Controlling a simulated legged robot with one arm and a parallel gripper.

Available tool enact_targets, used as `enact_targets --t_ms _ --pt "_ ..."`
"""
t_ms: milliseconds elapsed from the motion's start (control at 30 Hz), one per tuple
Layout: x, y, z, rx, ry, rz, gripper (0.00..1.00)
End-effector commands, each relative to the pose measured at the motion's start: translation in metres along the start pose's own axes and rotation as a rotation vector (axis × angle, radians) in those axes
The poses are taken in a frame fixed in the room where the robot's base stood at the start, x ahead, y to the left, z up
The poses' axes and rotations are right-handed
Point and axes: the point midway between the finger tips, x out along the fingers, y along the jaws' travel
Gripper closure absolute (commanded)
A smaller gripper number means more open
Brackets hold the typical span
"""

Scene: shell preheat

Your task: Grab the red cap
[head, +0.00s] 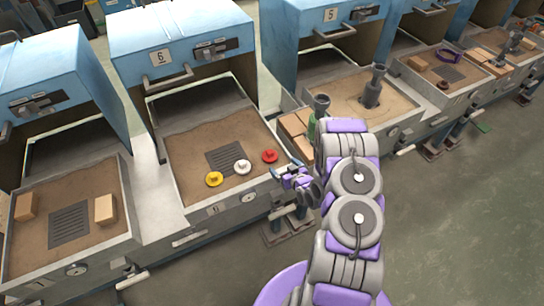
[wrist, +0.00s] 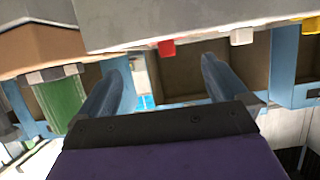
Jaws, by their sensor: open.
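The red cap (head: 270,156) lies on the sandy bed of the tray (head: 200,202) marked 6, near its right front corner. The white cap (head: 242,167) and the yellow cap (head: 214,179) lie in a row to its left. My gripper (head: 284,171) is open and empty, just right of and in front of the red cap, by the tray's edge. In the wrist view, the red cap (wrist: 166,48) shows partly beyond a grey edge, above the gap between my open fingers (wrist: 163,78). The white cap (wrist: 242,37) also shows there, apart from the fingers.
A dark grate (head: 226,158) lies behind the caps. The blue hood (head: 180,40) stands over the tray's back. A green bottle-like object (head: 313,125) and tan blocks (head: 294,124) are right of the tray. The tray (head: 38,240) at left holds two tan blocks.

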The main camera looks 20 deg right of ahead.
Motion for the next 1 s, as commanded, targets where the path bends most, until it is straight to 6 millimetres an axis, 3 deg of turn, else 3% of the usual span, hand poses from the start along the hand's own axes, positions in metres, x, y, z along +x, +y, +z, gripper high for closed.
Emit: enact_targets --t_ms 233,667,1000 --pt "0.046 -0.009 -0.002 -0.012 0.001 -0.001 0.0" --pt "0.075 0.002 0.001 0.002 -0.002 -0.003 0.0" --pt "0.114 -0.002 -0.003 -0.007 -0.004 -0.001 0.0"
